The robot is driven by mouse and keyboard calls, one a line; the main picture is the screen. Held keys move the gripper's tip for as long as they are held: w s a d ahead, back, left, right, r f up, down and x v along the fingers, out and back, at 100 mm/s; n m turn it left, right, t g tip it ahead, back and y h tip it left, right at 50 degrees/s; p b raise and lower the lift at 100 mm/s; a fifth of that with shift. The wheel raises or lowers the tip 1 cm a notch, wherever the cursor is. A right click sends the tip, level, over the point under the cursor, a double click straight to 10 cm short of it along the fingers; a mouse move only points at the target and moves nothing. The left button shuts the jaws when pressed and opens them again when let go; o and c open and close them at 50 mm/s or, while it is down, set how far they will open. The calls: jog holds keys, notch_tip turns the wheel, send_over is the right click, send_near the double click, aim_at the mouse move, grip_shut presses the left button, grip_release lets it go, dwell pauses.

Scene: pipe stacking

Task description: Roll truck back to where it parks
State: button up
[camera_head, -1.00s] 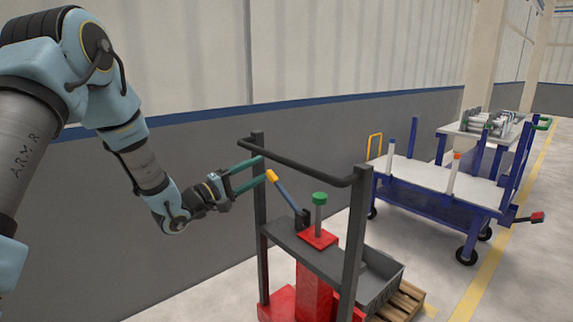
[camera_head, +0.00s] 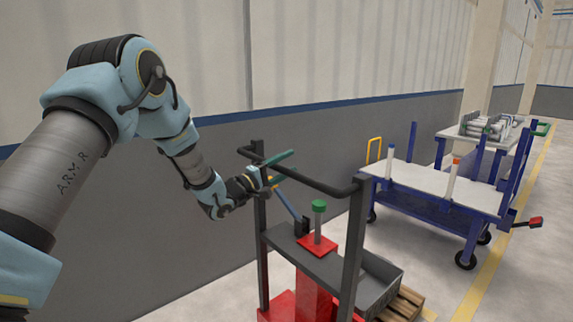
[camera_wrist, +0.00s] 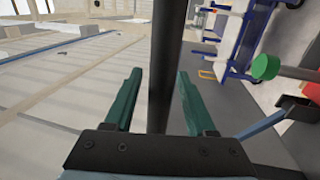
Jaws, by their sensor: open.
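The red and dark grey truck (camera_head: 309,258) stands in front of me with a black push bar (camera_head: 318,183) across its top. My gripper (camera_head: 284,166) is at the bar's left part, its green fingers spread. In the wrist view the dark bar (camera_wrist: 166,45) runs between the two open fingers (camera_wrist: 158,75), with a visible gap on each side. The truck has a lever with a blue shaft (camera_head: 287,203) and a green knob on a post (camera_head: 319,206). The truck's base is partly cut off by the lower picture edge.
A grey bin (camera_head: 381,278) and a wooden pallet (camera_head: 406,303) are at the truck's far side. A blue trolley with a white top (camera_head: 425,183) stands behind to the right, beside a table with pipes (camera_head: 470,131). A wall runs along the left. A yellow floor line (camera_head: 487,274) lies at right.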

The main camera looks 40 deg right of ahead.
grip_shut()
dwell(0.3)
dwell(1.1)
